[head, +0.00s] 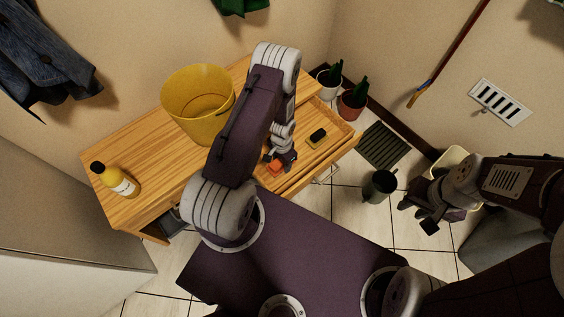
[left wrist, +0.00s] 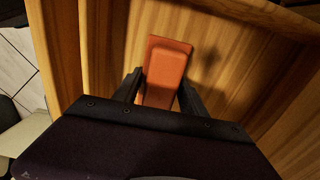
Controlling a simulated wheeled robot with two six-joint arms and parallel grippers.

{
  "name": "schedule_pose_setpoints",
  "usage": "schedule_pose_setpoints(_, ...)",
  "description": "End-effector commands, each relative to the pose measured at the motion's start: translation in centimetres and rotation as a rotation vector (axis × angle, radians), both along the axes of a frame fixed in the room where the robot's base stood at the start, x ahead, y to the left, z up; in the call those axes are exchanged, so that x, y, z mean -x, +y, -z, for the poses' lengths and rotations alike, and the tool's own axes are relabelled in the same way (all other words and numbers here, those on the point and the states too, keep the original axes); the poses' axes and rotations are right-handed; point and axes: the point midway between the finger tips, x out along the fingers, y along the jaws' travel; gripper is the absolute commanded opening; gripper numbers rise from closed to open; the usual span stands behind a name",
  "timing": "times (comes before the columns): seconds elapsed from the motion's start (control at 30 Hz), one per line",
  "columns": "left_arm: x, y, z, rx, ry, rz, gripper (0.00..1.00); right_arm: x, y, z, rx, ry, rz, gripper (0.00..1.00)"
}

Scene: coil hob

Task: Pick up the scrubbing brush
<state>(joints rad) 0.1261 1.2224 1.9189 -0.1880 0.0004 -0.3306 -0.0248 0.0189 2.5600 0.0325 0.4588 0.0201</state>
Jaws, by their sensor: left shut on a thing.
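The scrubbing brush (head: 275,167), an orange-red block with a raised grip on top, is in the open drawer of the wooden table. In the left wrist view the brush (left wrist: 166,68) lies between the two dark fingers. My left gripper (head: 279,163) is shut on it, pointing down into the drawer; its fingers also show in the left wrist view (left wrist: 158,92). The brush's underside is hidden, so I cannot tell whether it touches the drawer floor. My right gripper (head: 418,215) is empty and looks open, off to the right above the floor.
A yellow and black sponge (head: 318,138) lies in the drawer (head: 336,143) beside the brush. A yellow bucket (head: 198,104) and a yellow bottle (head: 113,179) stand on the tabletop (head: 153,157). Potted plants (head: 351,104), a dark pot (head: 379,187) and a floor grate (head: 384,146) are at the right.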

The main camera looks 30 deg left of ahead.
Motion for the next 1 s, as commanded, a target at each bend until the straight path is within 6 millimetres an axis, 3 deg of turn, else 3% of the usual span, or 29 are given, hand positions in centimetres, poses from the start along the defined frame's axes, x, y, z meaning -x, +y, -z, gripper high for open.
schedule_pose_setpoints(0.23,0.0,0.0,-5.2,0.000,0.000,0.000,0.06,0.0,0.0,-5.3,0.000,0.000,0.000,0.33)
schedule_pose_setpoints(0.33,-0.6,-2.1,-6.5,0.000,0.001,0.006,0.06,0.0,0.0,-8.1,0.000,0.000,0.000,0.33)
schedule_pose_setpoints(0.43,-1.5,-4.5,-7.5,0.000,-0.002,0.007,0.06,0.0,0.0,-9.4,0.000,0.000,0.000,0.33)
schedule_pose_setpoints(0.7,-3.1,-9.6,-9.9,0.001,-0.003,0.004,0.06,0.0,0.0,-9.4,0.000,0.000,0.000,0.33)
schedule_pose_setpoints(1.0,-3.6,-11.2,-10.8,0.000,0.000,0.000,0.06,0.0,0.0,-9.5,0.000,0.000,0.000,0.33)
